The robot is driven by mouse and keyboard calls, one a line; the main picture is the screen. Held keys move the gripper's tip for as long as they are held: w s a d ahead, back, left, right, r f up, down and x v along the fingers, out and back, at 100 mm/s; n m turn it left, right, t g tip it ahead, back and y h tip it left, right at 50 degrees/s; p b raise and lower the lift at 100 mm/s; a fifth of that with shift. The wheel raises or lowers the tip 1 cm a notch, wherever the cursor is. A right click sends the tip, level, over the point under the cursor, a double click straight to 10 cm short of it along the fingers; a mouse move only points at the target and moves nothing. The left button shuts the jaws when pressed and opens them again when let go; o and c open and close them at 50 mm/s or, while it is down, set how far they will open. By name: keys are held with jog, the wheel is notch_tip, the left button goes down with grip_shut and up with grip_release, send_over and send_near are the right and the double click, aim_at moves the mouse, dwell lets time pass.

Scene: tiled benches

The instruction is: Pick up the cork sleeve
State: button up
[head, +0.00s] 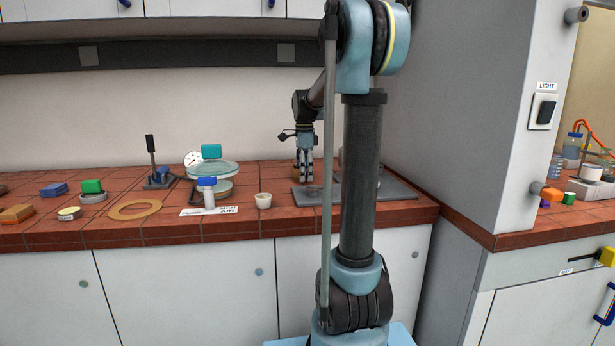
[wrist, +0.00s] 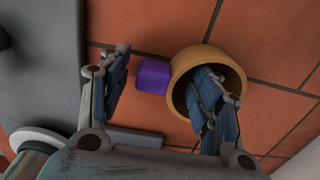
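The cork sleeve (wrist: 184,62) is a short tan hollow ring standing on the red tiles in the wrist view, its open end facing up. My gripper (wrist: 162,65) is open over it. The right finger reaches over or into the sleeve's opening, and the left finger is outside, well apart from the wall. I cannot tell how deep the right finger is. A purple block (wrist: 153,76) lies beside the sleeve, between the two fingers. In the head view my gripper (head: 305,178) points down at the back of the bench, and I cannot make out the sleeve there.
A grey board (head: 400,190) lies around and behind my arm. A flat tan ring (head: 135,210) lies farther left. A cabinet wall (head: 465,110) rises on the right.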

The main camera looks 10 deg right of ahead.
jog(key=c, duration=0.7)
jog(key=shift+r, duration=0.15)
